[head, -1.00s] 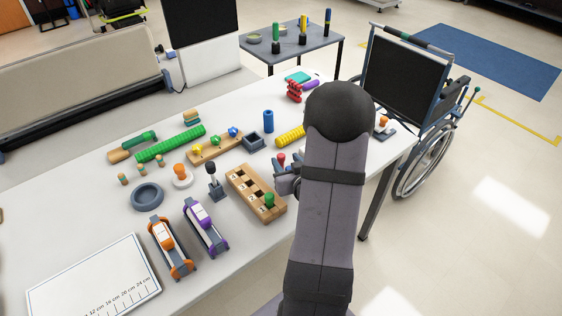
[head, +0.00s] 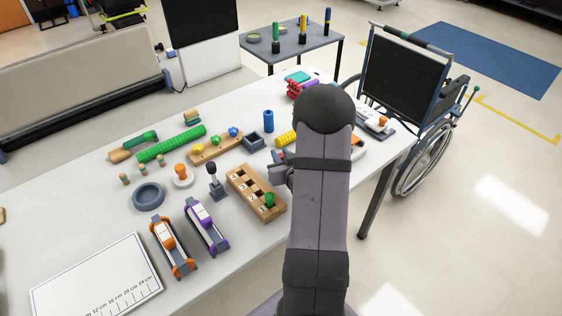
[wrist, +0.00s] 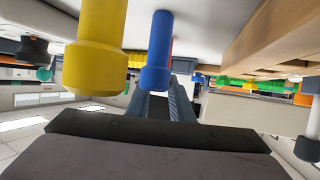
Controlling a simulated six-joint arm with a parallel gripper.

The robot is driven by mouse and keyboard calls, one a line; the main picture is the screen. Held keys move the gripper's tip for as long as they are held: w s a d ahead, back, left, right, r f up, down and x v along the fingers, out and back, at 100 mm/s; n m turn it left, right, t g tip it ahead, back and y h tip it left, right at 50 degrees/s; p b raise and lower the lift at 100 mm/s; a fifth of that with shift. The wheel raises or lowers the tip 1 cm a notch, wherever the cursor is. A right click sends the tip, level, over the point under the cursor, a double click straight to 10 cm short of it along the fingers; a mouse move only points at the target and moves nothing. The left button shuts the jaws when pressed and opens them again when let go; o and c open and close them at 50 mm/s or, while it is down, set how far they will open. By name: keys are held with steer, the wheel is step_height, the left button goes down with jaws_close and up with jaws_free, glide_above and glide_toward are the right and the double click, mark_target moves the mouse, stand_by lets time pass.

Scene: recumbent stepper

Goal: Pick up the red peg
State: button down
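In the head view my gripper (head: 276,168) is low over the table, just right of the wooden peg board (head: 243,180). My arm hides much of the area around it. In the wrist view, which looks upside down, my gripper (wrist: 162,100) has its two fingers apart. A blue peg (wrist: 157,50) stands close in front of the fingers. A thin red strip, likely the red peg (wrist: 171,48), shows just behind the blue peg's right edge; most of it is hidden. A thick yellow peg (wrist: 97,45) stands close on the left. A green peg (head: 269,199) stands in the board.
A grey joystick-like piece (head: 214,182) and purple-ended holder (head: 205,228) stand left of the board. A blue cylinder (head: 268,121) and a square grey tray (head: 253,140) are behind it. A wheelchair (head: 410,85) is beyond the table's right edge.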

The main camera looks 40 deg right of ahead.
mark_target(281, 155)
steer(key=shift+r, duration=0.1)
stand_by(0.3)
steer(key=shift+r, duration=4.95)
steer(key=shift+s+a+p, duration=0.1)
steer(key=shift+p, duration=0.3)
